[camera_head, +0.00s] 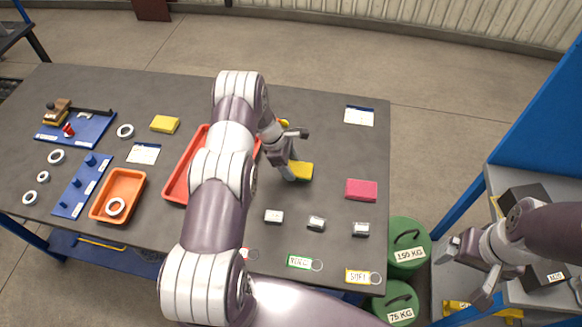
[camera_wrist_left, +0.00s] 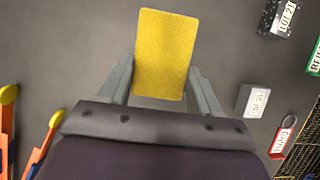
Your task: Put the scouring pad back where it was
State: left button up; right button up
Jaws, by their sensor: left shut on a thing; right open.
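A yellow pad (camera_head: 301,171) is between the fingers of my left gripper (camera_head: 290,170), over the grey table right of the red-orange tray (camera_head: 178,180). In the left wrist view the yellow pad (camera_wrist_left: 166,55) stands out past both fingertips, and the left gripper (camera_wrist_left: 157,88) is shut on it. I cannot tell whether the pad touches the table. A second yellow pad (camera_head: 164,124) lies flat at the left, and a pink pad (camera_head: 361,189) lies at the right. My right gripper (camera_head: 470,272) is open and empty, right of the table.
Several small labelled blocks (camera_head: 316,223) and key tags (camera_head: 302,262) lie near the front edge. A label card (camera_head: 359,116) lies at the back right. An orange bin (camera_head: 118,195), blue boards (camera_head: 80,185) and white rings are at the left. Green weights (camera_head: 407,245) stand beside the table.

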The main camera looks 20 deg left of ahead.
pick_arm(q)
notch_tip(320, 180, down, 2)
jog(key=shift+s+d+f+p, duration=0.1)
jog(key=shift+s+f+p, duration=0.1)
jog(key=shift+p, duration=0.2)
jog(key=shift+w+f, duration=0.15)
jog(key=shift+f, duration=0.15)
pick_arm(e)
jog(key=shift+r, duration=0.6)
pick_arm(q)
jog(key=shift+f+b, duration=0.1)
jog(key=shift+b, duration=0.2)
jog(key=o, duration=0.9)
pick_arm(e)
jog(key=shift+f, duration=0.15)
pick_arm(q)
jog(key=shift+o, duration=0.2)
